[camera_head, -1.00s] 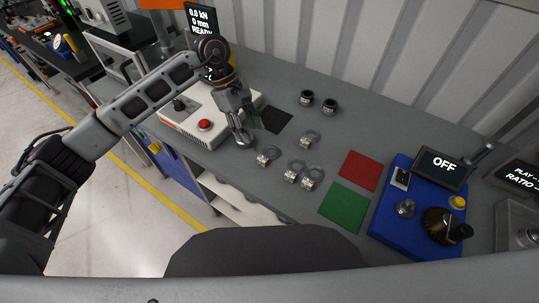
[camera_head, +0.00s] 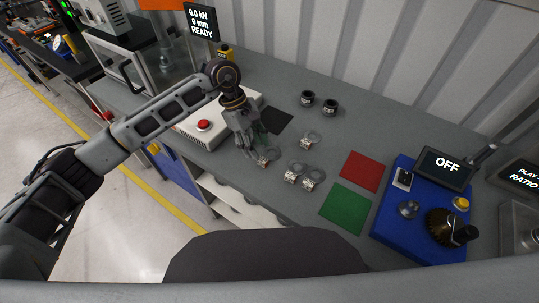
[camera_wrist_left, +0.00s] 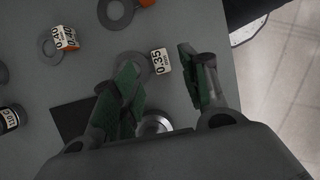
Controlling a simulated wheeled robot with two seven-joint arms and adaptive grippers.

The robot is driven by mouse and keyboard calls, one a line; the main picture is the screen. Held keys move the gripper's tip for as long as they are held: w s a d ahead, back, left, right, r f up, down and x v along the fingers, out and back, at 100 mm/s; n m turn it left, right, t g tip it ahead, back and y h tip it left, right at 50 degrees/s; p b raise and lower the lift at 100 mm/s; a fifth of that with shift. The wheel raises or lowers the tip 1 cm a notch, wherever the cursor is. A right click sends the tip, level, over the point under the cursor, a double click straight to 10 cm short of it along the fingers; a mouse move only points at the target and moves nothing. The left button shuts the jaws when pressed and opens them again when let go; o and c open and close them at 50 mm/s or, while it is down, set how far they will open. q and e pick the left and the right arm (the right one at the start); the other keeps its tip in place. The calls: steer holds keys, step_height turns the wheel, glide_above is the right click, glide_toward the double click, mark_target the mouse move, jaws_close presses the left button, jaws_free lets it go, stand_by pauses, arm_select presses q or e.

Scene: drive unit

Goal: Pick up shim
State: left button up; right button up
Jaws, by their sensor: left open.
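Several shims, flat grey rings with small tags, lie on the grey bench. My left gripper (camera_head: 254,155) is open and points down right beside the nearest-left shim (camera_head: 268,160), partly covering it. In the left wrist view this shim (camera_wrist_left: 123,58) has a white tag reading 0.35 (camera_wrist_left: 160,62). The open fingers of my left gripper (camera_wrist_left: 160,78) are on either side of the tag's line, one overlapping the ring's edge. I cannot tell if they touch it. Another shim (camera_wrist_left: 49,48) reads 0.40. Other shims (camera_head: 312,137) lie to the right. My right gripper is not in view.
A silver round piece (camera_wrist_left: 155,124) sits under the gripper, by a black square (camera_wrist_left: 72,118). Red (camera_head: 358,171) and green (camera_head: 345,207) squares and a blue unit (camera_head: 415,225) stand right. Two dark cylinders (camera_head: 307,98) stand behind. A white box with a red button (camera_head: 204,125) is left.

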mark_target(262, 159)
arm_select(q)
steer(key=shift+x, duration=1.75)
steer(key=shift+s+d+f, duration=0.15)
steer(key=shift+f, duration=0.6)
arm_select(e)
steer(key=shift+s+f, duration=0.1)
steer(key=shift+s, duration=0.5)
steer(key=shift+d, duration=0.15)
